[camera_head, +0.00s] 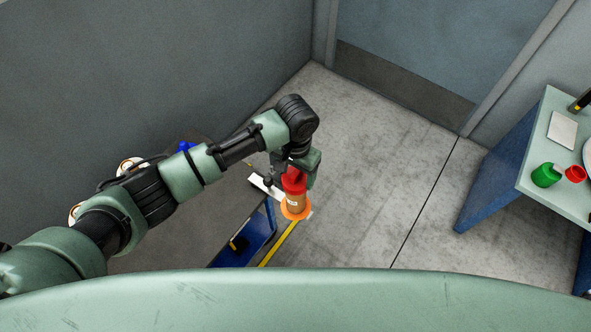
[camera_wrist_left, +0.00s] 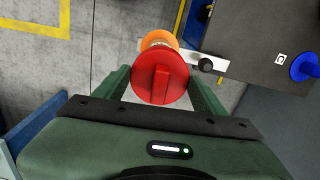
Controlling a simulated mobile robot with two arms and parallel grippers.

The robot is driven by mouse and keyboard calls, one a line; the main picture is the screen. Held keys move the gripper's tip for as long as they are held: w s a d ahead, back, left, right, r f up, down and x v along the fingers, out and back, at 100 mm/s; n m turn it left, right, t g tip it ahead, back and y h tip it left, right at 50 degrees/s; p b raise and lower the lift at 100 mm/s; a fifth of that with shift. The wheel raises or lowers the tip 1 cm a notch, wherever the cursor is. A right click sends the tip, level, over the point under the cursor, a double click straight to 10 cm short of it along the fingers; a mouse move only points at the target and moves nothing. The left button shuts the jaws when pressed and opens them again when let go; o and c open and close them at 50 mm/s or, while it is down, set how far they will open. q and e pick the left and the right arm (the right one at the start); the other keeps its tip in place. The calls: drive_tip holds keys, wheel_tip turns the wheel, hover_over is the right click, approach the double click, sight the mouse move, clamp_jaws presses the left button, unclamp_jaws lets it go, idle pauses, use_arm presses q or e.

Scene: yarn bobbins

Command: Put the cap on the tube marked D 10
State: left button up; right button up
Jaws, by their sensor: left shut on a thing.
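My left gripper (camera_head: 292,176) is shut on a red cap (camera_head: 294,183), which shows as a red disc with a raised bar between the two fingers in the left wrist view (camera_wrist_left: 160,78). Directly under the cap in the head view is a brown tube (camera_head: 296,201) with a small white label and an orange flange (camera_head: 296,212) at its lower end. Part of the orange shows behind the cap in the wrist view (camera_wrist_left: 158,39). The label is too small to read. I cannot tell whether the cap touches the tube. My right gripper is not in view.
A blue-sided stand (camera_head: 262,228) is beside the tube. At right, another table (camera_head: 545,115) holds a green piece (camera_head: 545,175) and a red piece (camera_head: 575,174). Open floor lies between.

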use_arm(q)
drive_tip(key=shift+f, duration=0.15)
drive_tip(key=shift+f, duration=0.3)
idle(0.4)
drive_tip(key=o, duration=1.4)
wheel_tip(320, 180, up, 8)
drive_tip(key=shift+f+b, duration=0.1)
drive_tip(key=shift+b, duration=0.5)
